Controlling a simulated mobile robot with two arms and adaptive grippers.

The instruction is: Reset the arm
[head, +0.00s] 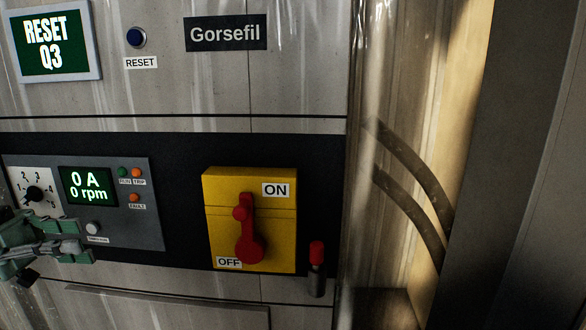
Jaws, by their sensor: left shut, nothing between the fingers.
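A grey panel carries a green-lit display (46,45) reading "RESET Q3". A round dark blue button (136,38) labelled RESET is beside it. Below, a yellow switch box (282,225) has ON at its upper right and OFF at its lower left. Its red handle (248,228) stands about upright, its wide end down near OFF. My left gripper (76,246) is at the left edge, shut and empty, in front of the lower left of the grey control unit. It is apart from the yellow box and the button. My right gripper is not in view.
The control unit (145,215) has a dial (34,193), a screen (88,187) reading "0 A 0 rpm", small lamps and a pale button (93,228). A red-topped lever (317,255) stands right of the yellow box. Dark hoses (415,170) curve at the right.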

